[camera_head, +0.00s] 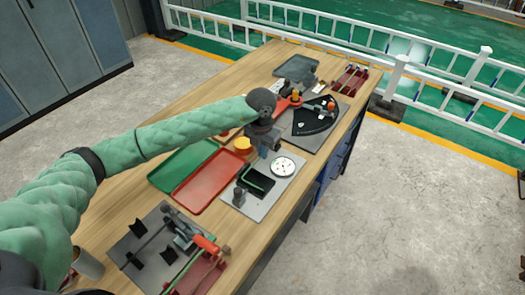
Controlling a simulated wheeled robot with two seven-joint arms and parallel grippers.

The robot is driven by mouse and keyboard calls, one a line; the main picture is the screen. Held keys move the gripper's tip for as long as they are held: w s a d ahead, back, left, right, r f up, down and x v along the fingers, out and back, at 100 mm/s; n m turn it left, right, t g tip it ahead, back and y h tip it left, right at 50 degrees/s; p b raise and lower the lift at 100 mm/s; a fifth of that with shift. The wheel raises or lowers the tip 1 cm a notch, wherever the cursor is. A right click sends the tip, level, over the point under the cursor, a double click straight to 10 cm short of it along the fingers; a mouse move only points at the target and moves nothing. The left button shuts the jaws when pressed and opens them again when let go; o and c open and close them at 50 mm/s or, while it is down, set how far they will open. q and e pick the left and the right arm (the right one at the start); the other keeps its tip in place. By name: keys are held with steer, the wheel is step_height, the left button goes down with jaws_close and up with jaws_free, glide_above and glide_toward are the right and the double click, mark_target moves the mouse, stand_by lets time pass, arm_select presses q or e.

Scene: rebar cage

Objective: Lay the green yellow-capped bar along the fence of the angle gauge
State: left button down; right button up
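My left gripper (264,138) is over the middle of the bench, at the end of the green-sleeved arm, and points down. Its fingers are small and partly hidden, so I cannot tell whether they are open or shut. A yellow cap (242,145) shows just left of the gripper; I cannot make out the bar it belongs to. A thin green piece (258,179) lies on a grey plate with a white dial (283,166), below the gripper. The black fan-shaped angle gauge (314,119) is right of the gripper. My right gripper is not in view.
A red tray (209,181) and a green tray (181,165) lie left of the dial plate. A fixture with a red stand (200,275) is at the near end. A red rack (350,79) and a grey tray (297,66) are at the far end.

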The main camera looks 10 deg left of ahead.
arm_select(q)
steer(key=shift+f+b, duration=0.2)
steer(key=shift+b, duration=0.1)
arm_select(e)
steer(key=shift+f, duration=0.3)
arm_select(q)
steer(key=shift+r+b, duration=0.1)
steer(key=shift+b, duration=0.2)
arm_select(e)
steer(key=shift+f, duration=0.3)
arm_select(q)
steer(key=shift+w+a, duration=0.1)
steer(key=shift+a, duration=0.2)
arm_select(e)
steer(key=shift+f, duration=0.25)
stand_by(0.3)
arm_select(q)
steer(key=c, duration=1.5)
jaws_free()
steer(key=shift+c, duration=0.2)
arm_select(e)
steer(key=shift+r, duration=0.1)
arm_select(q)
step_height(320, 180, up, 8)
steer(key=b, duration=0.3)
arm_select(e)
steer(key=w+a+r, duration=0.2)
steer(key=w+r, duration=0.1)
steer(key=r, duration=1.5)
